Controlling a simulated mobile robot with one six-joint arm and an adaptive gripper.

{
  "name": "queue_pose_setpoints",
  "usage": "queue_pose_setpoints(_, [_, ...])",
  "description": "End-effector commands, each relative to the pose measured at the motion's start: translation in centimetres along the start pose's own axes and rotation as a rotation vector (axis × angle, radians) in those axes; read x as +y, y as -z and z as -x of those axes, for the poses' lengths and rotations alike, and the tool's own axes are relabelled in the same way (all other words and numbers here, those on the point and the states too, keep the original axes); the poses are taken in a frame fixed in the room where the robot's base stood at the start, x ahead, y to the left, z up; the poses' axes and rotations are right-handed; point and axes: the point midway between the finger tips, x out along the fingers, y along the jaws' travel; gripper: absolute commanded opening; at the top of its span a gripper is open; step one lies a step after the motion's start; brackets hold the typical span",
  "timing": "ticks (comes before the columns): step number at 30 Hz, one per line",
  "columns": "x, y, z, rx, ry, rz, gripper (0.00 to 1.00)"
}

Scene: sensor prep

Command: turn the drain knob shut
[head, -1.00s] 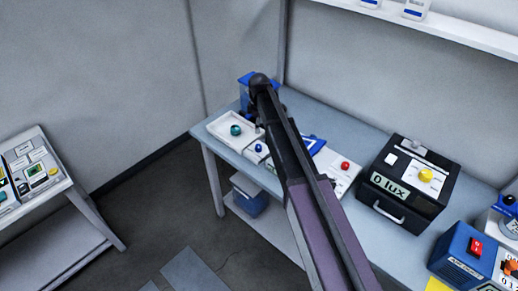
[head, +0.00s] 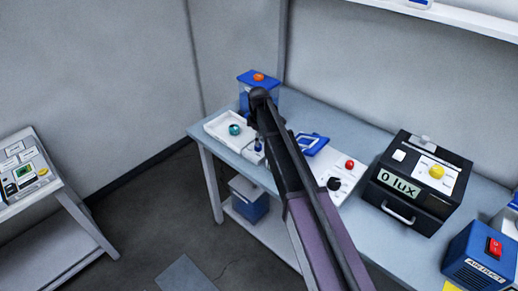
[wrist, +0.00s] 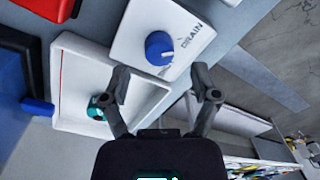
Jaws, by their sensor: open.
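The drain knob (wrist: 159,48) is a round blue knob on a white plate (wrist: 185,15) lettered DRAIN. In the wrist view it sits just beyond my fingertips, between their lines. A pale pointer mark shows by its lower right side. My gripper (wrist: 161,82) is open and empty, with one finger on each side below the knob, and no contact shows.
A white tray (head: 215,126) with a teal object (head: 234,129) lies beside the drain plate. A blue container with an orange knob (head: 259,77) stands behind. To the right are a white panel with a red knob (head: 350,164) and a black 0 lux box (head: 420,180).

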Motion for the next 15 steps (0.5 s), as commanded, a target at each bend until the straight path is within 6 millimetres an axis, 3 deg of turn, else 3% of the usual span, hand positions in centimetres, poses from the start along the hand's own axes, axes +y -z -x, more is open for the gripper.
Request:
queue_pose_setpoints(6, [0.0, 0.0, -2.0, 0.000, 0.000, 0.000, 0.78])
queue_pose_setpoints(15, [0.0, 0.0, -3.2, 0.000, 0.000, 0.000, 0.78])
